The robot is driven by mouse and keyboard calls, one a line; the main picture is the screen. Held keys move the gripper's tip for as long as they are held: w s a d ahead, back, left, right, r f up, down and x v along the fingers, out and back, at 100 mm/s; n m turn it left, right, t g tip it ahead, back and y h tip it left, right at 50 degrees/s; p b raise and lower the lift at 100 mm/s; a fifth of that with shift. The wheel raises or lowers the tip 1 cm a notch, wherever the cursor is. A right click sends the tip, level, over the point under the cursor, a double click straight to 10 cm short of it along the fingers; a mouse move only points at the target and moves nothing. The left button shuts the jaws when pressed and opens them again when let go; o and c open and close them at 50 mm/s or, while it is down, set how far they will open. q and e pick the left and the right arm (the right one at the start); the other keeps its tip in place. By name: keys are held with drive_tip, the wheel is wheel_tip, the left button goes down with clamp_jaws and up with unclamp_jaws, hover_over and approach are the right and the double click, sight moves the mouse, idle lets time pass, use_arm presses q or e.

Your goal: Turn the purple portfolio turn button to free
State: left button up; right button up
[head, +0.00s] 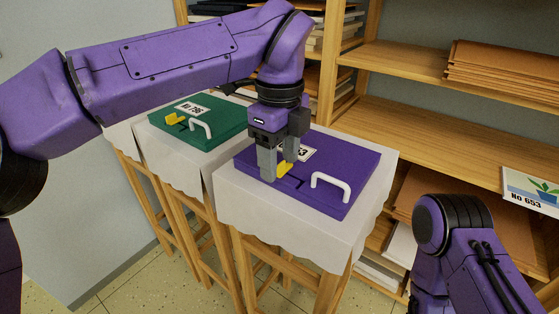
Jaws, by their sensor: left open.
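The purple portfolio (345,165) lies flat on a cloth-covered stool in the middle of the head view. It has a white handle (331,187) and a number label partly hidden by my gripper. Its yellow turn button (284,169) shows in part beside my fingers. My left gripper (279,168) points down over the button with its jaws open, one finger on each side of it as far as I can see. I cannot tell whether the fingers touch it. My right arm is at the lower right; its gripper is out of view.
A green portfolio (215,117) with a yellow button (175,120) and white handle lies on another cloth-covered stool (151,132) to the left. Wooden shelves (430,107) with brown folders (503,63) stand behind. A plant picture card (533,186) marked No 653 is at the right.

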use_arm(q)
drive_tip(key=shift+s, duration=0.1)
drive_tip(key=c, duration=1.1)
drive_tip(key=shift+o, duration=0.2)
